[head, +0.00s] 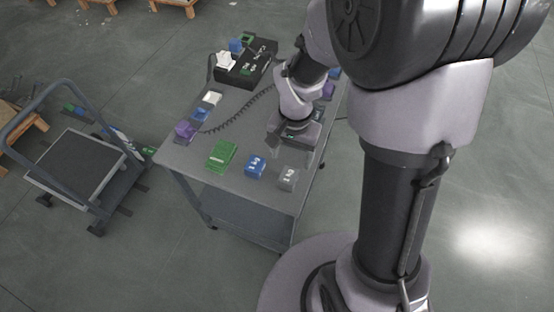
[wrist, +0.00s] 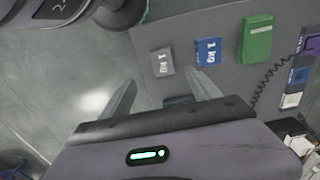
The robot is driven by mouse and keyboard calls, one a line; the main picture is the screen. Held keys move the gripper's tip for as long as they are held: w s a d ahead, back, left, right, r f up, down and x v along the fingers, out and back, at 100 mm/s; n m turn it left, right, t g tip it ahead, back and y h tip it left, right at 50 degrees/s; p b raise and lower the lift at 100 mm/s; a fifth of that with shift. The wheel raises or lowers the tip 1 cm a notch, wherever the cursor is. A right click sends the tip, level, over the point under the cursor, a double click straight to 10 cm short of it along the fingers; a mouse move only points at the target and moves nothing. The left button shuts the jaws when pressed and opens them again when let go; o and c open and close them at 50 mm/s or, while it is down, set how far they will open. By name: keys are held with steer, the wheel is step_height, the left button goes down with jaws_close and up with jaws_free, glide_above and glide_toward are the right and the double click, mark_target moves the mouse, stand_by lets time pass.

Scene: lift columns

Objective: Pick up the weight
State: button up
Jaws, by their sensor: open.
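Several weights lie on the grey table (head: 240,192). Along its front edge are a green weight (head: 222,156), a blue weight (head: 255,166) and a grey weight (head: 288,178). In the wrist view the grey weight (wrist: 162,62) and the blue weight (wrist: 208,52) are both marked 1 kg, with the green weight (wrist: 256,38) beyond. My gripper (wrist: 160,75) is open, its two fingers apart. A dark object (wrist: 178,100) shows partly between the fingers, mostly hidden by the gripper body. In the head view my gripper (head: 292,138) is over the table's right side.
A black device (head: 246,66) with a coiled cord stands at the table's back. Purple (head: 186,131), blue and white items line the left edge. A cart (head: 75,165) stands to the left. Bare table lies in the middle.

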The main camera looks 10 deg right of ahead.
mark_target(289, 175)
step_height(289, 175, down, 9)
steer(key=b, duration=0.2)
steer(key=shift+w+r+b, duration=0.1)
steer(key=shift+b, duration=0.3)
steer(key=f, duration=0.1)
steer(key=f+b, duration=0.1)
steer(key=f, duration=0.1)
steer(key=f+b, duration=0.1)
steer(key=f, duration=0.1)
steer(key=shift+w, duration=0.3)
steer(key=shift+r, duration=0.2)
steer(key=shift+c, duration=0.6)
jaws_close()
